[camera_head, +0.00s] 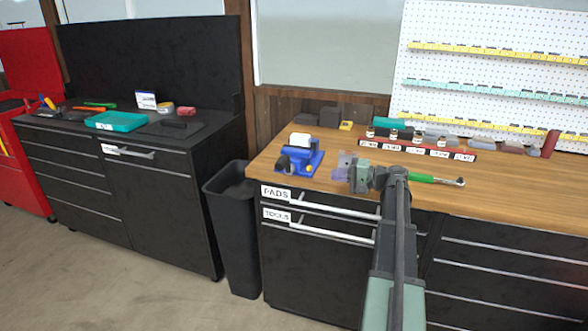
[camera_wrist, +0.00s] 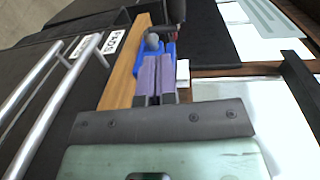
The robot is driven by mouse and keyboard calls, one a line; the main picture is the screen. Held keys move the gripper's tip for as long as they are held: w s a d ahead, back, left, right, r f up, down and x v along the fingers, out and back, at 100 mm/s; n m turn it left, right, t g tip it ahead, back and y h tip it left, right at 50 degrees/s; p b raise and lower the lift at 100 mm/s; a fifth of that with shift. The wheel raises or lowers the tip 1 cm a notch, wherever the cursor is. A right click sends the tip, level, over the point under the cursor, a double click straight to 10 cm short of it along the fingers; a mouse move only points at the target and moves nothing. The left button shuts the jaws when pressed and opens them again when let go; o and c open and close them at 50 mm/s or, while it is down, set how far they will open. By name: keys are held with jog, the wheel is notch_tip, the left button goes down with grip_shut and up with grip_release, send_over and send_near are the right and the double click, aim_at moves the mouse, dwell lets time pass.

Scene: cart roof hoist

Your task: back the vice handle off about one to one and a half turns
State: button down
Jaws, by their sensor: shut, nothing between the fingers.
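The blue vice (camera_head: 311,162) stands on the wooden bench near its front left corner. A white block (camera_head: 300,143) sits at its top. A dark grey part that looks like the handle (camera_head: 283,161) is at the vice's left front. In the wrist view the blue vice (camera_wrist: 169,49) is beyond my fingertips, with a rounded grey knob (camera_wrist: 152,41) on it. My gripper (camera_head: 337,172) is to the right of the vice, its purple fingers pointing left. The fingers (camera_wrist: 155,58) are together and empty. They overlap the vice in the wrist view, hiding part of it; contact cannot be told.
A green-handled tool (camera_head: 433,179) lies on the bench right of my gripper. A red labelled rack (camera_head: 420,149) is behind. Drawer handles (camera_head: 335,208) stick out below the bench edge. A black bin (camera_head: 232,230) stands left of the bench.

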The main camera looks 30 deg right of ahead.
aim_at(287, 163)
jog(key=shift+t+y, duration=0.3)
jog(key=shift+t, duration=0.1)
jog(key=x, duration=0.4)
jog(key=r+x, duration=0.1)
jog(key=x, duration=0.9)
jog(key=shift+w+a+r, duration=0.1)
jog(key=shift+a+r, duration=0.05)
jog(key=shift+r, duration=0.05)
jog(key=shift+a+r, duration=0.1)
jog(key=shift+r, duration=0.05)
